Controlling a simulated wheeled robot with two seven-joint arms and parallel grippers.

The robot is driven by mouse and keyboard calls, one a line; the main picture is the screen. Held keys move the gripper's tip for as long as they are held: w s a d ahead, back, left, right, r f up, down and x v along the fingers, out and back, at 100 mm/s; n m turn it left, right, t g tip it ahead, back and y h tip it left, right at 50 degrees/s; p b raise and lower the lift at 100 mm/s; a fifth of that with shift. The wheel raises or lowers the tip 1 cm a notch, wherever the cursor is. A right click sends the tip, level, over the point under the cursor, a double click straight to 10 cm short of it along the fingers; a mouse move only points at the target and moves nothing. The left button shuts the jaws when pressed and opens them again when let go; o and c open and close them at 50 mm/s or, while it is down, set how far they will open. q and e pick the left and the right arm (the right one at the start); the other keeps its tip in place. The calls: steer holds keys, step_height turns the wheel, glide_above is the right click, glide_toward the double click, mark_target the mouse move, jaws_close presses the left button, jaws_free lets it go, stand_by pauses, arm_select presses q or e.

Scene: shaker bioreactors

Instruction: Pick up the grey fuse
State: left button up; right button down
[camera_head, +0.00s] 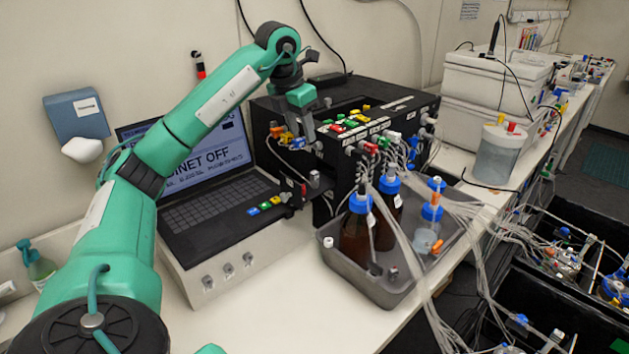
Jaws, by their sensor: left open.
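My left gripper (308,128) hangs from the green arm over the left front edge of the black cabinet (345,95). Its dark fingers point down, open, with nothing visible between them. A row of small coloured blocks, blue (253,211), yellow (265,206) and green (276,200), lies at the laptop's right edge. A small greyish piece (286,196) at the end of this row may be the grey fuse, but it is too small to be sure. More coloured fuses (352,122) sit on the cabinet top. My right gripper is out of view.
A laptop (215,205) reading "CABINET OFF" stands left of the cabinet. A grey tray (385,290) with blue-capped bottles (356,230) and loose tubing stands in front. White boxes (490,85) stand at the right. The bench front (270,320) is clear.

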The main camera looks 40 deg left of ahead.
arm_select(q)
steer(key=p, duration=0.1)
glide_above(314, 172)
steer(key=s, duration=0.2)
step_height(314, 172, down, 6)
steer(key=shift+p+x, duration=0.45)
steer(key=shift+x, duration=0.55)
steer(key=p+x, duration=0.1)
steer(key=x, duration=0.2)
steer(key=shift+w+f, duration=0.1)
steer(key=shift+f, duration=0.1)
steer(key=shift+w+a+f+p, duration=0.15)
steer(key=shift+f+p, duration=0.15)
steer(key=shift+f, duration=0.2)
steer(key=shift+r, duration=0.1)
steer(key=c, duration=0.7)
jaws_close()
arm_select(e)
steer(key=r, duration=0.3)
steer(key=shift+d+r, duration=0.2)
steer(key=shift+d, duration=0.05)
